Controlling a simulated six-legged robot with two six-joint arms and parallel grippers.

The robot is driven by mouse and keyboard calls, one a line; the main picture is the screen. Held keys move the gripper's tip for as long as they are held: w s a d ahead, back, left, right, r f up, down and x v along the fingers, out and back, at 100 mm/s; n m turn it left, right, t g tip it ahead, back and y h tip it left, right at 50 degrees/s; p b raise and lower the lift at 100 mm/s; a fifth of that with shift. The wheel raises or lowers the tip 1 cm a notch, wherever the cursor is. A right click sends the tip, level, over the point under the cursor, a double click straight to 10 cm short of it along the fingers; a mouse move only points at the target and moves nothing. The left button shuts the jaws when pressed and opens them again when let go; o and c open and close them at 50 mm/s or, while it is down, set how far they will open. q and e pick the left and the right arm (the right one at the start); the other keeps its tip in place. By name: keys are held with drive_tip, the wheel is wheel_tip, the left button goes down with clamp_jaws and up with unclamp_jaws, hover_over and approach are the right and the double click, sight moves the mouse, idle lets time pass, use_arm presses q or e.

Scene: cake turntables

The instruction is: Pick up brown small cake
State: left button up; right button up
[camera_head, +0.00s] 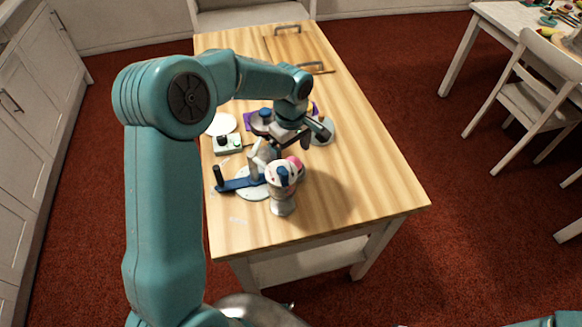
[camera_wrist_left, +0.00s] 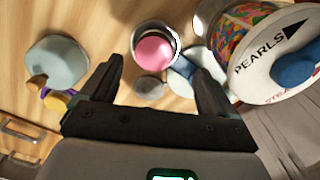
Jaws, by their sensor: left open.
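My left gripper (camera_wrist_left: 155,80) is open and empty, with its two dark fingers apart in the wrist view. It also shows in the head view (camera_head: 281,146), over the middle of the table. A small brown piece (camera_wrist_left: 37,83), possibly the brown small cake, shows left of the fingers in the wrist view, at the edge of a grey-green disc (camera_wrist_left: 60,55). I cannot pick out the brown cake clearly in the head view. A pink round top (camera_wrist_left: 154,49) in a metal rim lies beyond the space between the fingers. My right gripper is not in view.
A jar marked PEARLS with a blue knob (camera_wrist_left: 292,70) stands right of the fingers; it also shows in the head view (camera_head: 281,198). A blue-armed turntable (camera_head: 240,184) is beside it. A white plate (camera_head: 222,124) lies left. The wooden table's (camera_head: 375,185) right side is clear.

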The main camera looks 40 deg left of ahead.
use_arm(q)
drive_tip(key=shift+w+f, duration=0.15)
drive_tip(key=shift+f, duration=0.25)
wheel_tip(320, 180, down, 5)
drive_tip(key=shift+w+f+p, duration=0.1)
drive_tip(key=shift+p, duration=0.5)
drive_tip(key=shift+w+a+f, duration=0.1)
drive_tip(key=shift+w+f, duration=0.15)
drive_tip(key=shift+w, duration=0.1)
drive_tip(key=shift+s+r, duration=0.2)
drive_tip(key=shift+s, duration=0.1)
drive_tip(key=c, duration=1.1)
drive_tip(key=shift+w+f, duration=0.1)
drive_tip(key=shift+w, duration=0.05)
drive_tip(key=shift+c, duration=0.6)
